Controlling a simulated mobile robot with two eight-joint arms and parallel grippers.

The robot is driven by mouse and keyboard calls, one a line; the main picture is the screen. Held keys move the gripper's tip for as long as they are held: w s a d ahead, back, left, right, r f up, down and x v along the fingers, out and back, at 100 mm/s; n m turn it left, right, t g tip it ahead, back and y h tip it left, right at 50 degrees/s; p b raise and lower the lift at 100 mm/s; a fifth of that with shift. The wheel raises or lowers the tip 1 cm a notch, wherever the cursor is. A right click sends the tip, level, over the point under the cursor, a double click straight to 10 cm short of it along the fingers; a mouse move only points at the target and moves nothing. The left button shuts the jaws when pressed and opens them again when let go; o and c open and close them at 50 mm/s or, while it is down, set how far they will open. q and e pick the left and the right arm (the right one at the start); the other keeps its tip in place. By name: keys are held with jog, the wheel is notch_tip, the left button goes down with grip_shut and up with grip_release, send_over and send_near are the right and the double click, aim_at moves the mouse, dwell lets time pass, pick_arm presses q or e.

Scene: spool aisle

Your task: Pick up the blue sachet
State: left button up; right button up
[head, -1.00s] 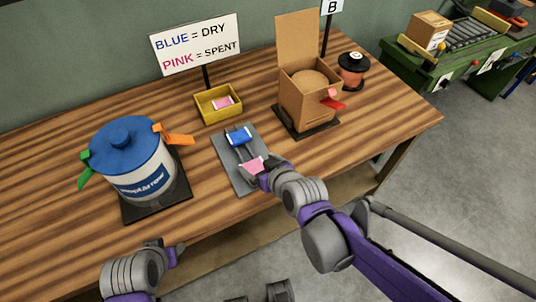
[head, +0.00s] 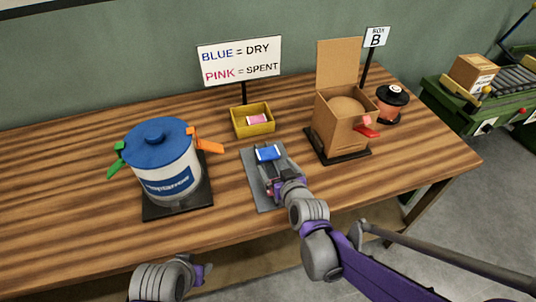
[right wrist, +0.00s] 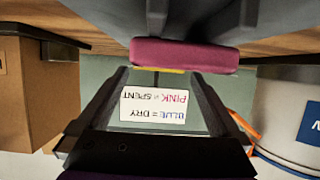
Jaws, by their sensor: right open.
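The blue sachet (head: 268,153) lies on the far part of the grey mat (head: 254,177) on the wooden table. My right gripper (head: 274,184) is open and low over the near part of the mat, just short of the blue sachet. A pink sachet (right wrist: 185,55) shows against the mat in the right wrist view, which is upside down; my gripper mostly hides it in the head view. The blue sachet cannot be made out in the wrist view. My left gripper (head: 203,273) is at the table's front edge, and its jaws are unclear.
A yellow tray (head: 236,125) with another pink sachet (head: 257,119) stands behind the mat under a sign (head: 239,61). A blue-lidded tub (head: 172,183) stands left. An open cardboard box (head: 332,117) and a spool (head: 390,108) stand right.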

aim_at(270, 158)
jog(key=x, duration=0.4)
jog(key=shift+w+a, duration=0.1)
jog(key=shift+w, duration=0.05)
jog(key=shift+c, duration=0.3)
jog(key=c, duration=1)
jog(key=shift+r, duration=0.1)
